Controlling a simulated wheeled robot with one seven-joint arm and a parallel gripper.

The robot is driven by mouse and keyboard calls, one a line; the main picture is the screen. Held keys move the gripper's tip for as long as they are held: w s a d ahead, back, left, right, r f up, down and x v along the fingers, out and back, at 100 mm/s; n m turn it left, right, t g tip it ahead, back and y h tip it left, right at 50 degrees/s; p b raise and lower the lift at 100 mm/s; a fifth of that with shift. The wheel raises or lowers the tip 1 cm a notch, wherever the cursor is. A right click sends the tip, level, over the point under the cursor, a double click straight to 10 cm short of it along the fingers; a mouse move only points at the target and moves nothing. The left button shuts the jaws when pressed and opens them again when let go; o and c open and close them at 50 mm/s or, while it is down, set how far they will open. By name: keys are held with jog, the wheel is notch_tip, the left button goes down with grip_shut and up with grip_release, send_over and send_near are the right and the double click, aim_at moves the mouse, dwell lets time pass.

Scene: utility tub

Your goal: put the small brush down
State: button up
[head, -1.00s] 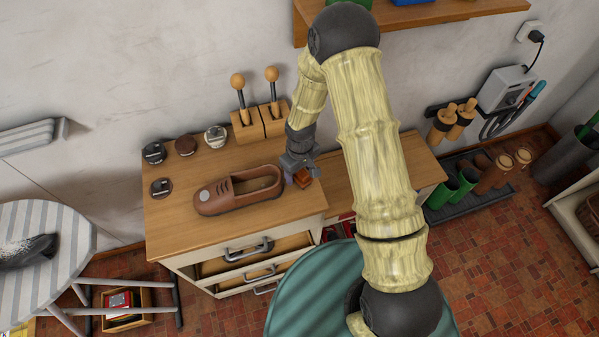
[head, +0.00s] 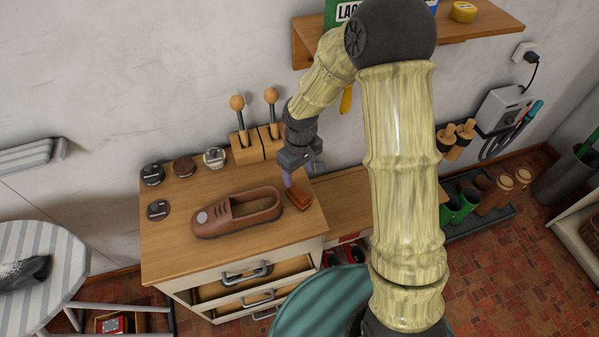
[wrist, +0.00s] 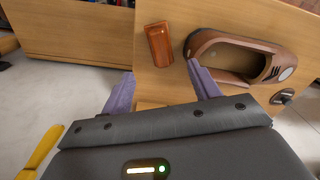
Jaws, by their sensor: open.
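The small brush (head: 298,196), a reddish-brown block, lies on the wooden cabinet top (head: 245,245) near its right edge, just right of the brown shoe (head: 235,213). In the wrist view the brush (wrist: 159,45) lies beyond my fingertips, with clear wood around it. The shoe (wrist: 235,57) is beside it there. My gripper (head: 290,180) is open, with its purple fingers spread and nothing between them; in the wrist view the fingers (wrist: 162,84) stand apart from the brush. In the head view the gripper is above and behind the brush.
Several round tins (head: 185,167) stand at the back left of the top. A wooden block holding two knobbed tools (head: 247,148) stands behind the shoe. A wall shelf (head: 480,25) is above right.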

dwell(0.4)
jog(key=s+d+r+m+t, duration=0.2)
jog(key=s+d+r+m, duration=0.5)
jog(key=s+d+r, duration=0.4)
jog(key=shift+s+d+r+m+t, duration=0.35)
jog(key=shift+s+d, duration=0.35)
jog(key=shift+d, duration=0.45)
